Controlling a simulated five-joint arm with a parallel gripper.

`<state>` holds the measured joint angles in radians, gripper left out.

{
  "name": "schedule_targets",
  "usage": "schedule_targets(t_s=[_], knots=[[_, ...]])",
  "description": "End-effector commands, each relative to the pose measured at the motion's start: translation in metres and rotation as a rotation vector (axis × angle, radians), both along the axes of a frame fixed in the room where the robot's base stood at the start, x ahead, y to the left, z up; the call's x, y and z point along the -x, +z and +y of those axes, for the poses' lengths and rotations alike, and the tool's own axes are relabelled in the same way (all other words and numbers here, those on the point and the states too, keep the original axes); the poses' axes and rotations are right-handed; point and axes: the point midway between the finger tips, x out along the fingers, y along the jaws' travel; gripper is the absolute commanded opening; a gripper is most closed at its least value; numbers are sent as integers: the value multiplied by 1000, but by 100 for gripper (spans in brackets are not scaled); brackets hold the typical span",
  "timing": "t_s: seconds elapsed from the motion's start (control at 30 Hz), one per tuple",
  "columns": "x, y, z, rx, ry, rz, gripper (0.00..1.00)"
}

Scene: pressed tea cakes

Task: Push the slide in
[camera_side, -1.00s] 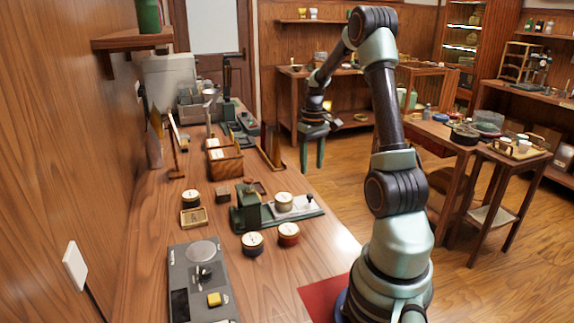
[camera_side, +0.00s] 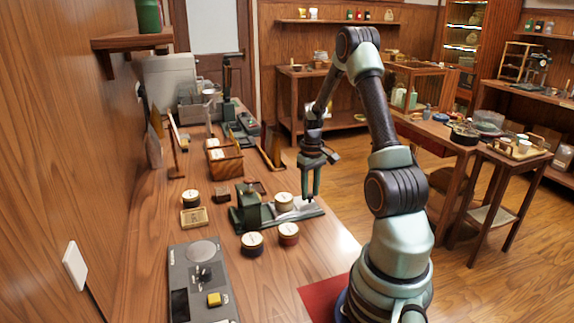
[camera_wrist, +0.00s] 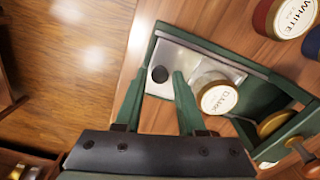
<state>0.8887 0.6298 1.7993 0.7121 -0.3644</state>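The slide (camera_side: 295,210) is a silver plate on a long green base, pulled out to the right of the green press (camera_side: 248,210). In the wrist view the slide (camera_wrist: 192,66) carries a dark round knob (camera_wrist: 160,74) near its outer end. A round tin with a cream lid (camera_side: 284,200), labelled "DARK" in the wrist view (camera_wrist: 218,98), sits on the slide between knob and press. My gripper (camera_side: 310,194) points down at the slide's outer end. Its fingers (camera_wrist: 158,76) are apart, with the knob in view between their tips; I cannot tell whether they touch it.
Two more tins, one dark blue (camera_side: 252,243) and one red (camera_side: 288,234), stand in front of the press. A grey scale (camera_side: 198,284) lies nearer the camera. A wooden box (camera_side: 224,160) stands behind. The table's right edge is close to my gripper.

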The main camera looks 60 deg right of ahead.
Motion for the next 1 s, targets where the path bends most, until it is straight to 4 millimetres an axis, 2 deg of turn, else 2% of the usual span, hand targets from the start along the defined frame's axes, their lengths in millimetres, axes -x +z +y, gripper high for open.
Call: schedule_targets(t_s=[0.03, 0.07, 0.1, 1.0], knots=[[0, 0, 0, 0, 0, 0, 16], [0, 0, 0, 0, 0, 0, 4], [0, 0, 0, 0, 0, 0, 0], [0, 1, 0, -1, 0, 1, 0]])
